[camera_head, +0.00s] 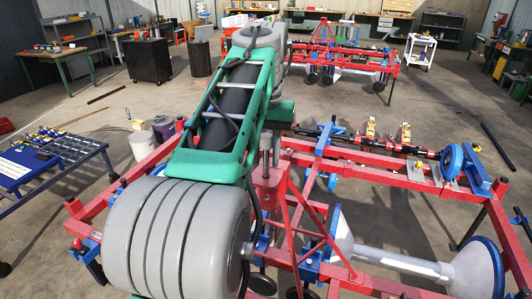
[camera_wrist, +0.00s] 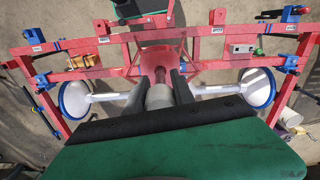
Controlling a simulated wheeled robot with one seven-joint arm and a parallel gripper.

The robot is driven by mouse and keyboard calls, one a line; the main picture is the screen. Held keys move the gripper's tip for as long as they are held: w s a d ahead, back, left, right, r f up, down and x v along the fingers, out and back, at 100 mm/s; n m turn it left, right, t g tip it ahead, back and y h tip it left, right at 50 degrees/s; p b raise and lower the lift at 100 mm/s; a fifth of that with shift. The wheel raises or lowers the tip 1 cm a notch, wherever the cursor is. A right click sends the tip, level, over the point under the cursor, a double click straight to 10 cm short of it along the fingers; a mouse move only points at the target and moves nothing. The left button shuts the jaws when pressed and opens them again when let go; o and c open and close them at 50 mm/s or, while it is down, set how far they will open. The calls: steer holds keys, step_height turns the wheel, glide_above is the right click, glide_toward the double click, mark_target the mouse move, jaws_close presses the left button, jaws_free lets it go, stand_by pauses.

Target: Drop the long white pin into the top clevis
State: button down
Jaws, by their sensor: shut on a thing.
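A pale grey-white pin (camera_wrist: 159,97) is between the dark fingers of my gripper (camera_wrist: 160,90) in the wrist view. My gripper is shut on it. In the head view, the pin (camera_head: 266,153) shows just above the red three-legged mast (camera_head: 270,188), partly hidden by my arm. The top clevis is at the head of this mast (camera_wrist: 160,53), which lies just beyond the pin in the wrist view. I cannot tell whether the pin's lower end is above the clevis or inside it.
A blue wheel (camera_head: 452,160) stands at the right. A blue slatted table (camera_head: 72,148) and a bucket (camera_head: 143,146) stand at the left.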

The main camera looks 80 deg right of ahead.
mark_target(266, 136)
steer(key=shift+f+b, duration=1.25)
steer(key=shift+f, duration=0.6)
steer(key=c, duration=1)
jaws_free()
steer(key=shift+r, duration=0.15)
step_height(266, 136, up, 8)
steer(key=shift+f+p, duration=0.15)
steer(key=shift+p, duration=0.25)
